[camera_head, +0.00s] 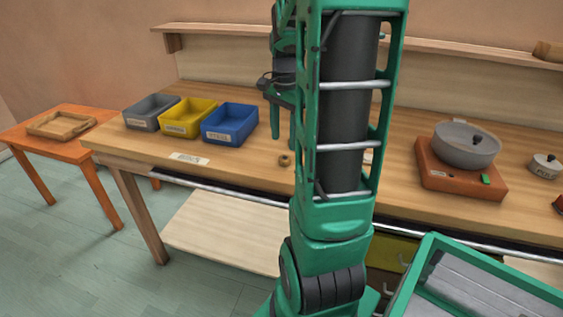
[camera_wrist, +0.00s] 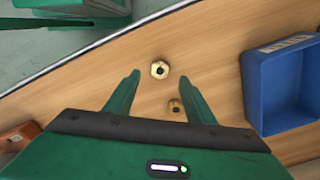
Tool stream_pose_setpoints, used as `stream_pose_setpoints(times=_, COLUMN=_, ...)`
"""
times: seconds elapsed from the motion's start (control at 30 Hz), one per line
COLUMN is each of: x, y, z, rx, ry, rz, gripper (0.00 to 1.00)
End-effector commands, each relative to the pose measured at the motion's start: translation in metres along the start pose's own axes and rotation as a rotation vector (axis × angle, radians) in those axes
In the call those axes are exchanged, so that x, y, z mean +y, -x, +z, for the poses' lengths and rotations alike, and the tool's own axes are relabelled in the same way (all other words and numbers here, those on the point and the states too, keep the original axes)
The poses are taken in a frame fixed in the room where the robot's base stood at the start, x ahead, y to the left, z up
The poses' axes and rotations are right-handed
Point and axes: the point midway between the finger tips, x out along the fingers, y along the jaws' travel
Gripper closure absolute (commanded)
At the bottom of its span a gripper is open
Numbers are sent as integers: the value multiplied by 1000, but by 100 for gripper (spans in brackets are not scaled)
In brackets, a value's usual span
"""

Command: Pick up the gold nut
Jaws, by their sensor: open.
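The gold nut (camera_wrist: 154,67) lies flat on the wooden workbench (camera_head: 240,168), towards its front edge. In the wrist view it is just beyond my fingertips, close to the middle of the gap. A second, darker brownish nut (camera_wrist: 171,104) lies nearer my palm, between the fingers in the picture. My gripper (camera_wrist: 160,82) is open and empty, pointing down above the bench. In the head view my gripper (camera_head: 284,132) is partly hidden by my arm. One nut (camera_head: 284,157) shows below it there; I cannot tell which.
Grey (camera_head: 151,111), yellow (camera_head: 188,117) and blue (camera_head: 229,124) bins stand left of my gripper; the blue one is close in the wrist view (camera_wrist: 283,90). A grey pot (camera_head: 466,146) on a red-brown base (camera_head: 457,181) stands right. An orange table (camera_head: 85,146) holds a wooden tray (camera_head: 60,125).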

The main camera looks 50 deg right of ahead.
Motion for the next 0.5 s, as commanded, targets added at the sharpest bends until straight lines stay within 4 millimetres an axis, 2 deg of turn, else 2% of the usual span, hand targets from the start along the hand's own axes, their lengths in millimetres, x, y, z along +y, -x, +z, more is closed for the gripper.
stream_pose_setpoints(times=0.1, x=0, y=-12, z=1, rx=-1, ry=2, rz=1, gripper=50)
stream_pose_setpoints(times=0.27, x=0, y=-21, z=0, rx=-1, ry=3, rz=1, gripper=50)
stream_pose_setpoints(times=0.5, x=-1, y=-53, z=-3, rx=-2, ry=3, rz=2, gripper=50)
